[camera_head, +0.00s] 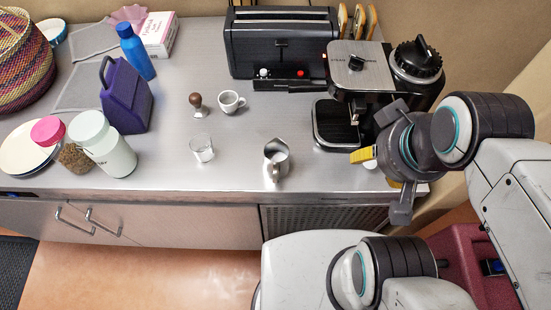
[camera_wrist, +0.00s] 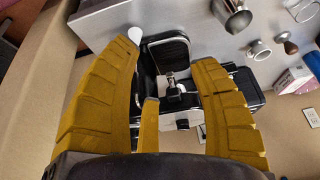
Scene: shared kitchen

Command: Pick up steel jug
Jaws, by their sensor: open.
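The steel jug (camera_head: 276,163) stands upright on the metal counter near its front edge, in the middle of the head view. It also shows at the top right of the wrist view (camera_wrist: 232,15), outside my fingers. My gripper (camera_head: 364,156) is to the right of the jug, in front of the coffee machine, and apart from the jug. The coffee machine shows through the gap. In the head view one finger is mostly hidden by the wrist.
The coffee machine (camera_head: 358,75) stands behind my gripper, with the toaster (camera_head: 280,45) at its left. A glass (camera_head: 202,150), a white cup (camera_head: 231,102) and a tamper (camera_head: 198,105) stand left of the jug. A white jar (camera_head: 105,148) is farther left. Counter around the jug is clear.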

